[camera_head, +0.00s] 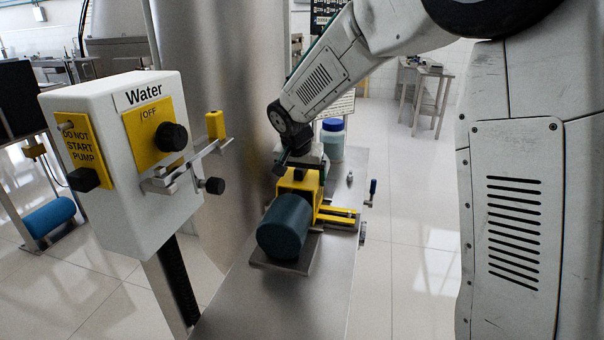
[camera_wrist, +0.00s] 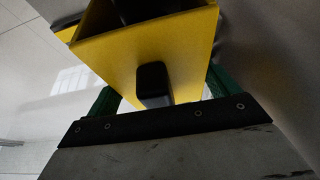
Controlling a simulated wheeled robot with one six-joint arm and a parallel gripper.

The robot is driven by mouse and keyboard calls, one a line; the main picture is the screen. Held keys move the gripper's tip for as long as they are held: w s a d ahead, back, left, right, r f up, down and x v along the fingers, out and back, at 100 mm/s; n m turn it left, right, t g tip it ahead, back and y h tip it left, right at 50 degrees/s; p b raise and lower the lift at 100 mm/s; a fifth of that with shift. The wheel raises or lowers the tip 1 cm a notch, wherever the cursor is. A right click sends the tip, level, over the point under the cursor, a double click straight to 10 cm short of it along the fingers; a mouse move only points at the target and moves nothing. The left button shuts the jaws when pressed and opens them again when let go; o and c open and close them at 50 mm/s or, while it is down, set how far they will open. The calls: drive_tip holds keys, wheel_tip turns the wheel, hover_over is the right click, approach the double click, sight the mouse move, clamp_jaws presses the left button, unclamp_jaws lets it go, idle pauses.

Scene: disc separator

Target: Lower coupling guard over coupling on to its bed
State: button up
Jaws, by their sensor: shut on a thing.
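The yellow coupling guard (camera_head: 298,181) is in my gripper (camera_head: 303,163), behind the dark blue-green motor cylinder (camera_head: 283,229) in the head view. In the wrist view the guard (camera_wrist: 190,50) is a folded yellow cover with an open end. Its black handle (camera_wrist: 153,84) lies between my gripper's green fingers (camera_wrist: 155,95), which are shut on it. The coupling is hidden behind the motor and guard. The motor stands on a metal base plate (camera_head: 287,265). I cannot tell whether the guard touches its bed.
Yellow bars (camera_head: 338,215) stick out right of the motor. A white container with a blue lid (camera_head: 333,139) stands behind. At left is a white Water switch box (camera_head: 125,165) with a lever and black knobs. The bench top (camera_head: 270,310) is clear in front.

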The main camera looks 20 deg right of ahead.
drive_tip(key=shift+f, duration=0.3)
idle(0.5)
drive_tip(key=o, duration=1.3)
drive_tip(key=shift+r, duration=0.1)
drive_tip(key=v, duration=0.7)
drive_tip(key=shift+s+a+r, duration=0.15)
drive_tip(key=shift+r, duration=0.1)
